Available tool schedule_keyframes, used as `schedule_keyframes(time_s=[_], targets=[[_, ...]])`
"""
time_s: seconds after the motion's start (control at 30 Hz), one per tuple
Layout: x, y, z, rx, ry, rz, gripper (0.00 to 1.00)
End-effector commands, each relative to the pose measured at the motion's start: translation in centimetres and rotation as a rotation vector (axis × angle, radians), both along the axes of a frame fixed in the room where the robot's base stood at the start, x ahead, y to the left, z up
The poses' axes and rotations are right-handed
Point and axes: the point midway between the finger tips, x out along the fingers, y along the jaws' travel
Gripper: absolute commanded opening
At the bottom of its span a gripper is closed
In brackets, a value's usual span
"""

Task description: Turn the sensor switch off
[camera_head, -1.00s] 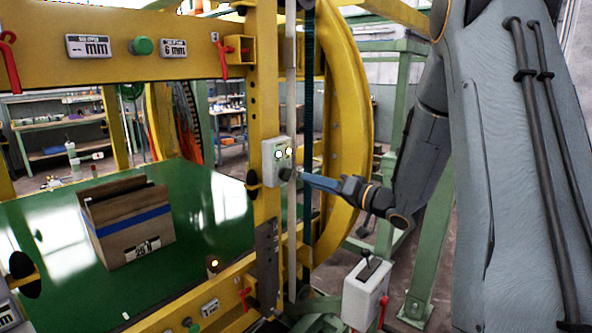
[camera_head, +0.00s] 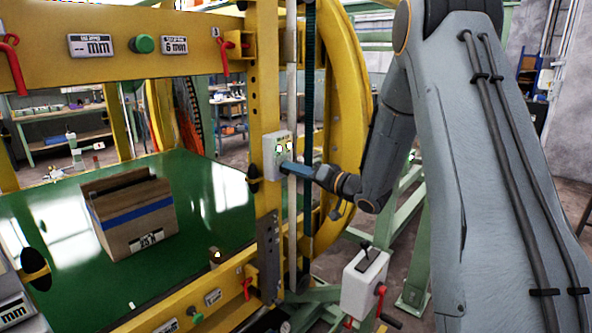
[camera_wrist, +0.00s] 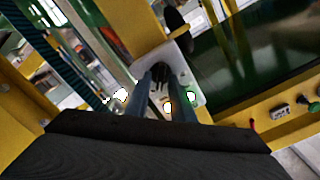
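The sensor switch box (camera_head: 271,146) is a small pale box on the yellow upright post, with small lit lamps on its face. My gripper (camera_head: 284,166), with blue fingers, reaches from the right to the box's lower right part, where it hides the knob. In the wrist view the pale box (camera_wrist: 192,77) lies just ahead of the fingers (camera_wrist: 162,70). A dark knob-like part shows between the fingertips, and orange and green lamps glow beside them. A narrow gap shows between the fingers; I cannot tell whether they press on the knob.
A yellow frame post (camera_head: 265,95) carries the box, with a pale vertical rod (camera_head: 292,220) close beside it. A cardboard carton (camera_head: 130,215) sits on the green table (camera_head: 205,205) at left. A white lever box (camera_head: 363,283) stands low in front, below my arm.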

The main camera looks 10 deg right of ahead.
Motion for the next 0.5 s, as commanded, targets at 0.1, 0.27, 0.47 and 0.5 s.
schedule_keyframes(time_s=[0.1,0.27,0.47,0.5], targets=[[-0.02,-0.03,0.0,0.0,0.0,0.0,0.0],[0.0,-0.27,0.0,-0.001,-0.001,-0.001,0.0],[0.0,-0.18,-0.02,-0.019,-0.014,-0.003,0.0],[0.0,-0.17,-0.02,-0.029,-0.021,-0.003,0.0]])
